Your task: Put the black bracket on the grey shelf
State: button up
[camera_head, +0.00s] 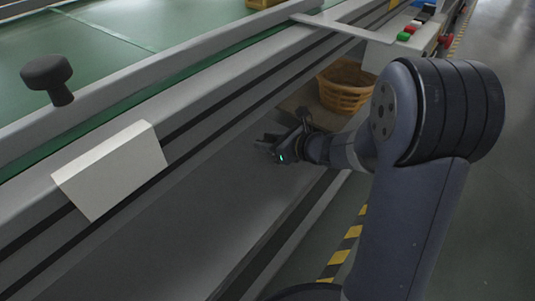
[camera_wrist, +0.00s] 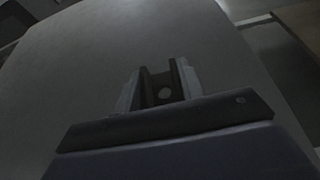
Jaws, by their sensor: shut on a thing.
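The black bracket (camera_wrist: 161,76) shows in the wrist view between the two fingers of my gripper (camera_wrist: 160,84), which is shut on it. It looks like a dark channel with a round hole. In the head view my gripper (camera_head: 268,147) is low over the grey shelf (camera_head: 190,225), near its far end; the bracket is too dark and small there to tell from the fingers. The grey shelf (camera_wrist: 60,85) fills most of the wrist view beneath the gripper. I cannot tell whether the bracket touches it.
A wicker basket (camera_head: 345,88) stands beyond my gripper. A conveyor with a grey side rail (camera_head: 225,105) runs above the shelf. A white box-like plate (camera_head: 112,170) and a black knob (camera_head: 48,76) are on the rail side. The near part of the shelf is clear.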

aim_at(268, 157)
jog(key=shift+f+b, duration=0.65)
jog(key=shift+f, duration=1.1)
jog(key=shift+f, duration=0.2)
jog(key=o, duration=1.1)
jog(key=shift+r, duration=0.2)
jog(key=shift+s+d+r, duration=0.15)
jog(key=shift+d+r, duration=0.1)
jog(key=shift+d, duration=0.05)
jog(key=p+v, duration=0.3)
jog(key=v, duration=0.6)
jog(key=shift+s+d+r+p, duration=0.2)
jog(key=shift+p, duration=0.2)
jog(key=shift+v, duration=0.8)
jog(key=shift+f, duration=0.1)
